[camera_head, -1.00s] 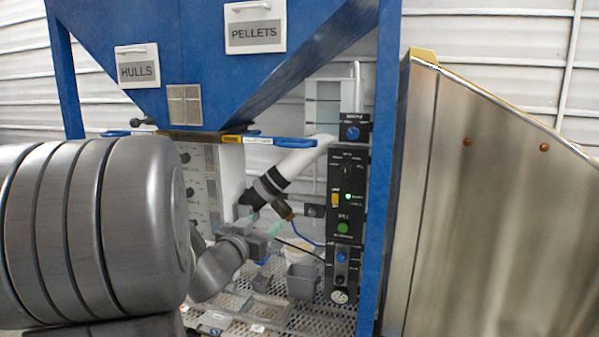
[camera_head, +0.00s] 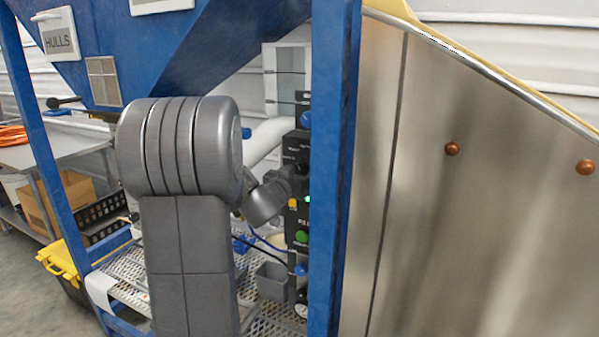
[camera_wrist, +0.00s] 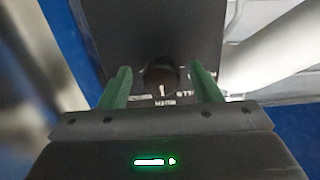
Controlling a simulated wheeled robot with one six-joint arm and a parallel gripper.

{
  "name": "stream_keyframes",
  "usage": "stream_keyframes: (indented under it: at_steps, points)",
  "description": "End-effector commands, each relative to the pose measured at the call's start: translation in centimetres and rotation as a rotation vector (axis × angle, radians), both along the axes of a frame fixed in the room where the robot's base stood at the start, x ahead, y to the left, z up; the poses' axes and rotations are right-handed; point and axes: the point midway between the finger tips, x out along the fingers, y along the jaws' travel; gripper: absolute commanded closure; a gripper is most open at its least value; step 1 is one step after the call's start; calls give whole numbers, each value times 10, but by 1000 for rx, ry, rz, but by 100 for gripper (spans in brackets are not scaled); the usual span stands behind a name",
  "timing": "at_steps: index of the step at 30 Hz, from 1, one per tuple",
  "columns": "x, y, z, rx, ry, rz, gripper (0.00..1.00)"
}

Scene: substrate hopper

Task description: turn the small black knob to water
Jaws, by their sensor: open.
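The small black knob (camera_wrist: 160,76) shows in the wrist view on a dark panel, with a white pointer line on its near side and blurred white lettering below it. My gripper (camera_wrist: 160,88) is open, with one green finger on each side of the knob; I cannot tell whether either finger touches it. In the head view, the black control panel (camera_head: 293,212) stands behind the blue post, with a green button and a lit green lamp. My arm hides part of it, and the fingertips and the knob cannot be made out there.
A blue frame post (camera_head: 333,170) stands close to the right of the panel. A large metal sheet (camera_head: 440,200) fills the right side. A white pipe (camera_head: 268,138) runs behind my arm. A grey bin (camera_head: 271,281) sits on the mesh shelf below.

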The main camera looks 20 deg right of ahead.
Motion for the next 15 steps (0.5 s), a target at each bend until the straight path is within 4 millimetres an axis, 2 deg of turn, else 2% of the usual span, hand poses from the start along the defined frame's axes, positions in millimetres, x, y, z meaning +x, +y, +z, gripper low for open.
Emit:
stream_keyframes:
  at_steps: [10, 15]
  points:
    - [2, -3, -1, 1, 1, 0, 43]
    - [2, -3, -1, 0, 0, -1, 76]
